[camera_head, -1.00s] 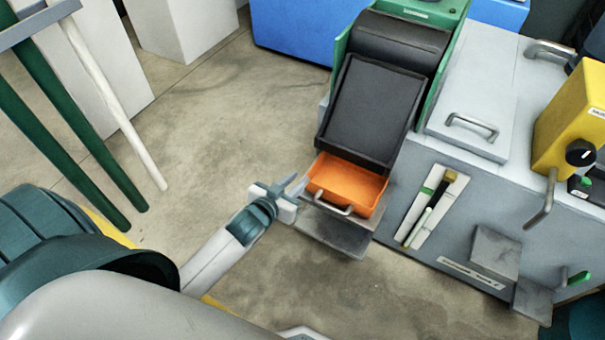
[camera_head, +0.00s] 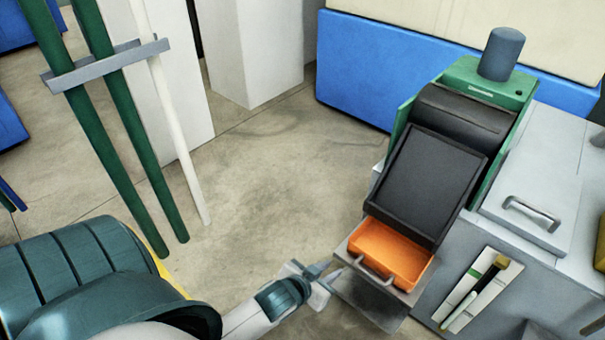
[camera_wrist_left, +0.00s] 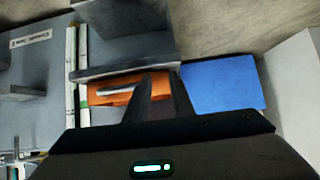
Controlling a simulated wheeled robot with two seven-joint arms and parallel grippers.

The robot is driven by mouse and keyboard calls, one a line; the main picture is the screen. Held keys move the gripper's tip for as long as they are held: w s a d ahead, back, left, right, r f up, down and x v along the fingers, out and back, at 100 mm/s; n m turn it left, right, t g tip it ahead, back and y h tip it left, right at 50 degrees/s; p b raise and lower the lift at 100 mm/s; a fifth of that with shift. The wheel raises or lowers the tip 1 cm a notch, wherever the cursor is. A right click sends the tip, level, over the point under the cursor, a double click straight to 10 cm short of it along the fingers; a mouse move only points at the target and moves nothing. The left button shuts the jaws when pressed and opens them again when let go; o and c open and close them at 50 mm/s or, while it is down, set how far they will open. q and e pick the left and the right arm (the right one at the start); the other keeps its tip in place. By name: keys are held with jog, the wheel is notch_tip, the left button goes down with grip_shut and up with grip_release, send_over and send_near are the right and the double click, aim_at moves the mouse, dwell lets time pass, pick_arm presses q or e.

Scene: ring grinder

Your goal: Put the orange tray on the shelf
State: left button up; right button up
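The orange tray (camera_head: 392,250) sits below the lower end of the black chute on the machine, over a grey metal shelf (camera_head: 368,303). Its metal handle (camera_head: 376,270) faces the front left. My left gripper (camera_head: 335,272) is just left of the handle, its fingers pointing at it and a small gap between their tips. In the left wrist view the gripper fingers (camera_wrist_left: 160,85) overlap the tray (camera_wrist_left: 103,97), partly hiding it; the shelf (camera_wrist_left: 130,71) shows beside it. I cannot tell whether a finger touches the tray. My right gripper is out of view.
The black chute (camera_head: 430,185) stands close above the tray. A grey cabinet with a lid handle (camera_head: 530,213) and a brush holder (camera_head: 478,292) lies to the right. Green posts (camera_head: 125,125) and a white pole (camera_head: 180,130) stand at left. The floor between is clear.

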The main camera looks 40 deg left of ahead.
pick_arm(q)
jog(key=s+d+f+m+g, duration=0.1)
jog(key=s+d+f+g, duration=0.1)
jog(key=s, duration=0.8)
jog(key=s+d+f+g, duration=0.2)
jog(key=s+d+g, duration=0.2)
jog(key=s, duration=0.6)
jog(key=shift+m+g+h, duration=0.4)
jog(key=shift+g, duration=0.1)
